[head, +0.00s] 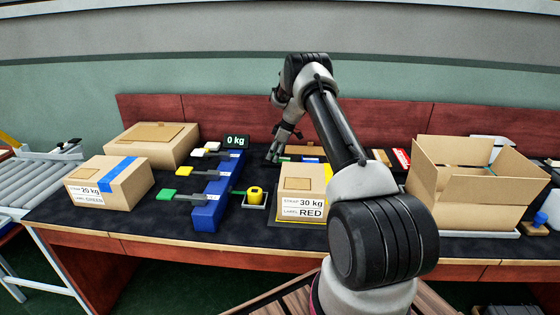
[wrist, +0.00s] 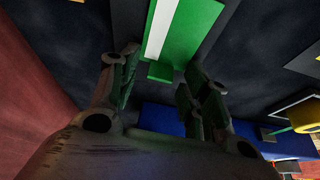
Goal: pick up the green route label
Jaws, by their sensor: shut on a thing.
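The green route label (wrist: 185,28), a green block with a white stripe, shows at the top of the wrist view. Its small green tab (wrist: 160,72) lies between the fingers of my gripper (wrist: 160,80), which is shut on it. In the head view my gripper (head: 279,148) is at the back of the table, just right of the 0 kg display.
A carton marked GREEN (head: 108,195) stands left, a carton marked RED (head: 302,205) in the middle. An open carton (head: 455,200) stands right. A blue rack (head: 213,200) with coloured levers and a yellow tape measure (head: 254,195) lie between. A red-and-white label (head: 401,157) lies at the back.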

